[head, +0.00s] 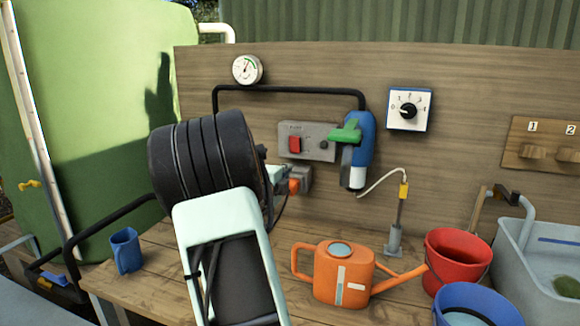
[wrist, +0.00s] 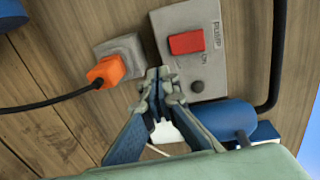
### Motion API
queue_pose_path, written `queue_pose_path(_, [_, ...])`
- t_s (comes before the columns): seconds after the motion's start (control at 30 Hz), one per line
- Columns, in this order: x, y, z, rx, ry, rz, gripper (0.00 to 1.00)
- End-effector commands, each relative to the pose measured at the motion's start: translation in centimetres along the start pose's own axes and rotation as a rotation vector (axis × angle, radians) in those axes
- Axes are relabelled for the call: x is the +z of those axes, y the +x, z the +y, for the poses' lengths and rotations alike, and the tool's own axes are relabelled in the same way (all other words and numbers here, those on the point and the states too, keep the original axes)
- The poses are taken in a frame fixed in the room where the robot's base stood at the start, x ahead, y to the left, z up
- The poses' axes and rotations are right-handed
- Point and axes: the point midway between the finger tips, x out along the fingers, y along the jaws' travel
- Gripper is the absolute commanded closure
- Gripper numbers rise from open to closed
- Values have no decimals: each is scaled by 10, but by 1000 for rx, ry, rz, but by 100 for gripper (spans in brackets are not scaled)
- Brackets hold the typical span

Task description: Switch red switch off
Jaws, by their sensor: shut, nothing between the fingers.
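The red switch (head: 295,144) sits on the left part of a grey pump box (head: 320,150) on the wooden back wall. In the wrist view the red switch (wrist: 186,43) is near the top, on the box (wrist: 206,62) marked "PUMP", with a dark round button (wrist: 197,87) by it. My gripper (wrist: 158,73) is shut and empty; its tips appear at the box's edge, apart from the switch in the picture. I cannot tell the gap in depth. In the head view my arm hides most of the gripper.
An orange plug (wrist: 106,72) in a grey socket is beside the box. A blue pump with a green lever (head: 346,132) is right of it. An orange watering can (head: 343,276), red bucket (head: 456,258) and blue mug (head: 126,250) stand on the bench.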

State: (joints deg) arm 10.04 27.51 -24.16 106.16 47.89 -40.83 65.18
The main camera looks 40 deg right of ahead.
Motion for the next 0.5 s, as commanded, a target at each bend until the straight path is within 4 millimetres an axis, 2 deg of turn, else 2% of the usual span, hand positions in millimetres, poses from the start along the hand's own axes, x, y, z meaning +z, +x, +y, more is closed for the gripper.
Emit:
queue_pose_path(0.03, [2,-11,4,1,1,-3,100])
queue_pose_path(0.2, [1,-36,10,0,0,-2,100])
queue_pose_path(0.33, [1,-46,13,0,0,-1,100])
queue_pose_path(0.5, [0,-50,14,0,-1,-1,100])
